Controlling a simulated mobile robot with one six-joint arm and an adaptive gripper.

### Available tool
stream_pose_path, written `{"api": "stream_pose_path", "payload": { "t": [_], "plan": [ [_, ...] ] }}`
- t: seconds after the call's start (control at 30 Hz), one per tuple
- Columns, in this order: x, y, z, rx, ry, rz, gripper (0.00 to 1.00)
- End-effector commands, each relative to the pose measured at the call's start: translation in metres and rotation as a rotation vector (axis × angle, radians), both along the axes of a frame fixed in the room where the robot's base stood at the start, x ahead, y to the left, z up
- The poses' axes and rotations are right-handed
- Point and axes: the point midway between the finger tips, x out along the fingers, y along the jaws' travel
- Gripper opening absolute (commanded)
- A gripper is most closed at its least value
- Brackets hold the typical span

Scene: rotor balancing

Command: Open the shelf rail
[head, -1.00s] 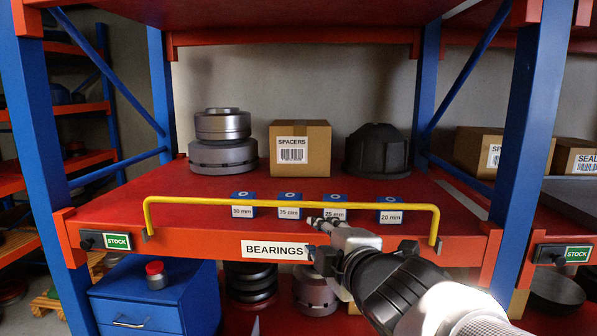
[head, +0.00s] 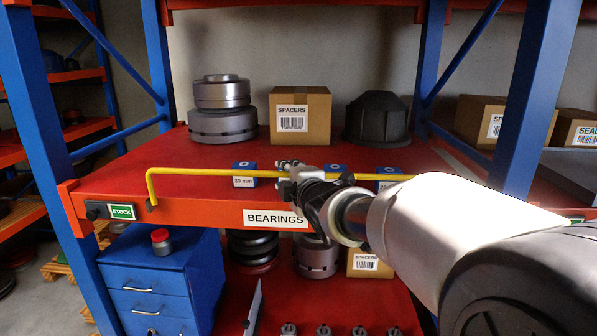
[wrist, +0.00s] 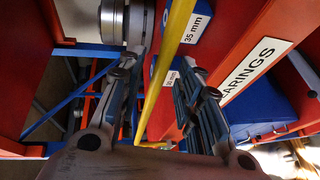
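The yellow shelf rail (head: 200,171) runs along the front edge of the red shelf marked BEARINGS (head: 275,219). Its left end bends down to a bracket on the shelf front; its right end is hidden behind my arm. My gripper (head: 290,167) is at the rail, near the middle of the shelf front. In the wrist view the rail (wrist: 172,55) passes between the two fingers of my gripper (wrist: 160,72). The fingers are apart, with gaps visible beside the rail, so it is not clamped.
Small blue bearing boxes (head: 243,181) stand just behind the rail. Grey rotors (head: 222,110), a SPACERS carton (head: 300,115) and a dark housing (head: 377,118) stand farther back. Blue uprights (head: 40,120) flank the shelf. A blue drawer cabinet (head: 160,280) is below left.

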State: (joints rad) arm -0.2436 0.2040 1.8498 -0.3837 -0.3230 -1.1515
Motion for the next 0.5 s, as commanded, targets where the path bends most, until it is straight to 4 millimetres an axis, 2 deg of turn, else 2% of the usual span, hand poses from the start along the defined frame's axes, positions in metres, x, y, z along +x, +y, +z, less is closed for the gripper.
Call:
{"api": "stream_pose_path", "payload": {
  "t": [0.1, 0.2, 0.5],
  "plan": [
    [0.014, 0.006, -0.002, -0.001, 0.002, 0.000, 0.32],
    [0.021, 0.008, -0.003, 0.000, 0.000, 0.000, 0.32],
    [0.024, 0.009, -0.005, 0.000, 0.001, 0.000, 0.32]
  ]
}}
